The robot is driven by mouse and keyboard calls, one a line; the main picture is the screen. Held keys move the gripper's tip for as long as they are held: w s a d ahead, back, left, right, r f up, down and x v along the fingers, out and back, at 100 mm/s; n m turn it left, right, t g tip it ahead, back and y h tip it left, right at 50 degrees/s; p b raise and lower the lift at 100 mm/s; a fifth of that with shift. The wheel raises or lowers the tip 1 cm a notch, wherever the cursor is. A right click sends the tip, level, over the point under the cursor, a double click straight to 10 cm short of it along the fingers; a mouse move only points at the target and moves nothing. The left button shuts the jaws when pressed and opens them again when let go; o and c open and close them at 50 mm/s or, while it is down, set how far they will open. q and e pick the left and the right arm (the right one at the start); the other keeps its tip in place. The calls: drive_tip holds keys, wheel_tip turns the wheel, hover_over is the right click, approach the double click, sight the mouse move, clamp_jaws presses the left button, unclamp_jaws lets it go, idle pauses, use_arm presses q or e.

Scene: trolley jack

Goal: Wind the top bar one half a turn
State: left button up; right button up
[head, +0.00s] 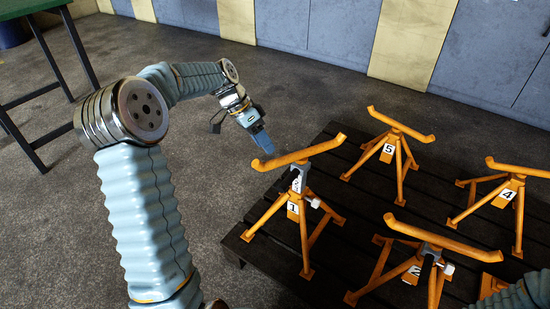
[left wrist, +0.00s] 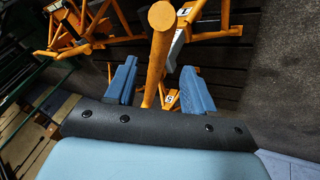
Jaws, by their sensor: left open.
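Jack one (head: 292,210) is an orange trestle-legged stand at the left edge of a dark slatted platform. Its top bar (head: 299,153) is an orange bar with upturned ends, lying across a grey post. My left gripper (head: 262,141) is open just behind the bar's left part in the head view. In the left wrist view, an orange bar (left wrist: 161,52) runs between the two spread blue fingers of the left gripper (left wrist: 160,88), with visible gaps on both sides. Contact cannot be seen. My right gripper is not in view.
Jack five (head: 388,150), jack four (head: 507,194) and jack two (head: 415,267) stand close by on the slatted platform (head: 345,215). A green-topped table (head: 30,7) stands at upper left. The floor left of the platform is clear.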

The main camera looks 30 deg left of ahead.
sight(274, 159)
use_arm(q)
drive_tip(key=x, duration=0.6)
drive_tip(key=shift+f, duration=0.15)
clamp_jaws()
